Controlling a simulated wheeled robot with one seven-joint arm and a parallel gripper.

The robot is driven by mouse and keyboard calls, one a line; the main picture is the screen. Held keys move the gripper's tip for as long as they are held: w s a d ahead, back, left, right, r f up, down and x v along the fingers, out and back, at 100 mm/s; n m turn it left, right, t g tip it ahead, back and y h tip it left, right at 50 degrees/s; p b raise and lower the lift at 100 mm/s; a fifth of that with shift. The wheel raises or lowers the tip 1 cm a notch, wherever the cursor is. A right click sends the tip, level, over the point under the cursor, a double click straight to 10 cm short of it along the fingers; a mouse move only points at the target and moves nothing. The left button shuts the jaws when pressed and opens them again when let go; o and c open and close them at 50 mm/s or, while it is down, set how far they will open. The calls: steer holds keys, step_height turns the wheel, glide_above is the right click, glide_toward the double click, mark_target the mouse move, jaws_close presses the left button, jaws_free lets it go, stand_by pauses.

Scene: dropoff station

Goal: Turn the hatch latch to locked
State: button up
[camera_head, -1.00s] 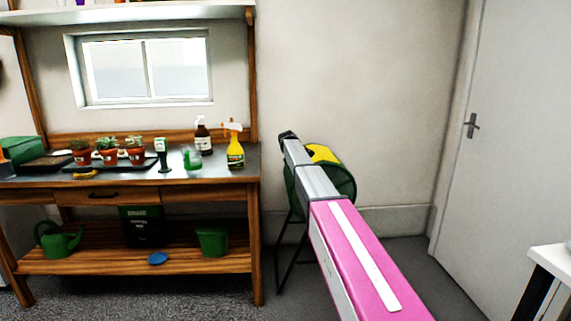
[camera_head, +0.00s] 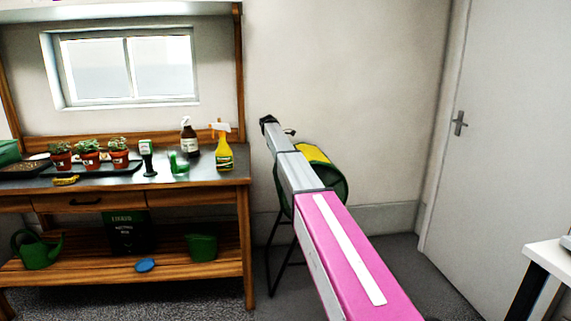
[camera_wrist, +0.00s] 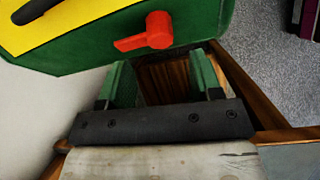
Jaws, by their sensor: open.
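The red latch (camera_wrist: 150,33) is a lever with a round hub at right and an arm pointing left and slightly down. It sits on the green end of a drum (camera_wrist: 205,22) with a yellow hatch panel (camera_wrist: 75,18), at the top of the wrist view. In the head view the green and yellow drum (camera_head: 333,183) stands on dark legs behind my arm; the latch is hidden there. My gripper (camera_wrist: 160,80) is open and empty, its fingers below the latch in the wrist view, apart from it. It also shows small in the head view (camera_head: 268,120).
A wooden bench (camera_head: 205,182) with pots and bottles stands left of the drum. A closed door (camera_head: 505,130) is at right, and a white table (camera_head: 552,250) juts in at lower right. Bare wall (camera_head: 350,70) lies behind the drum, with open floor before the door.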

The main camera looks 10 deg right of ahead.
steer(key=x, duration=0.5)
steer(key=shift+d+f, duration=0.15)
steer(key=shift+f, duration=0.2)
steer(key=c, duration=0.9)
